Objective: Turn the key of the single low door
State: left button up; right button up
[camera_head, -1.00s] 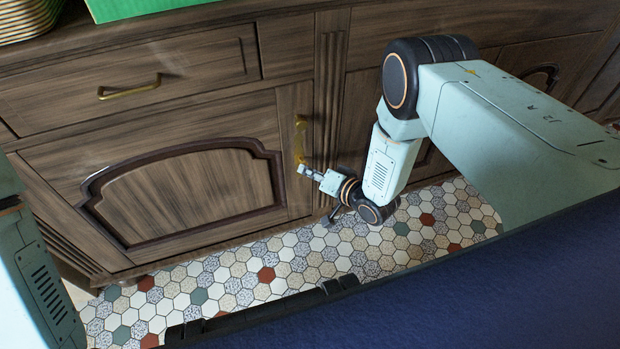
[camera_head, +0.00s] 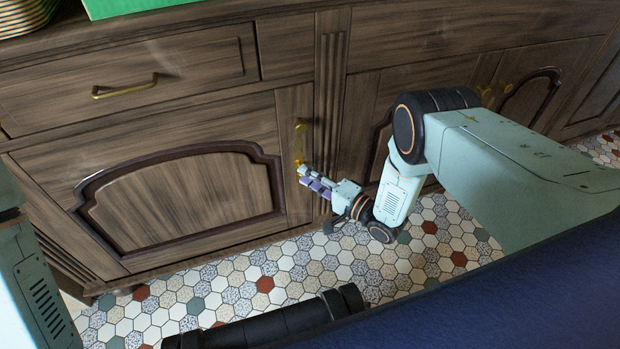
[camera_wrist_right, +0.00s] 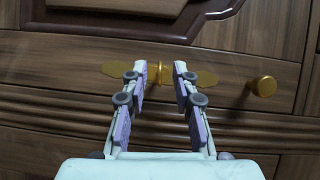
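The single low door (camera_head: 70,165) is dark wood with an arched raised panel, in the left of the head view. Its brass fittings (camera_head: 299,142) sit on its right edge. In the right wrist view, a gold key (camera_wrist_right: 158,74) stands out from a flat brass plate (camera_wrist_right: 204,78). My right gripper (camera_head: 306,176) is at the lower end of these fittings. In the right wrist view its fingers (camera_wrist_right: 160,68) are apart, one on each side of the key, with gaps showing. My left arm shows at the left edge; its gripper is out of view.
A round brass knob (camera_wrist_right: 262,87) stands to the right of the key in the right wrist view. A drawer with a brass handle (camera_head: 125,87) is above the door. More doors with brass fittings are to the right.

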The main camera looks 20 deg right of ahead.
jog(key=s+p, duration=0.2)
jog(key=s, duration=0.4)
jog(key=shift+p, duration=0.35)
jog(key=shift+d, duration=0.15)
jog(key=v, duration=1.2)
jog(key=shift+f, duration=0.1)
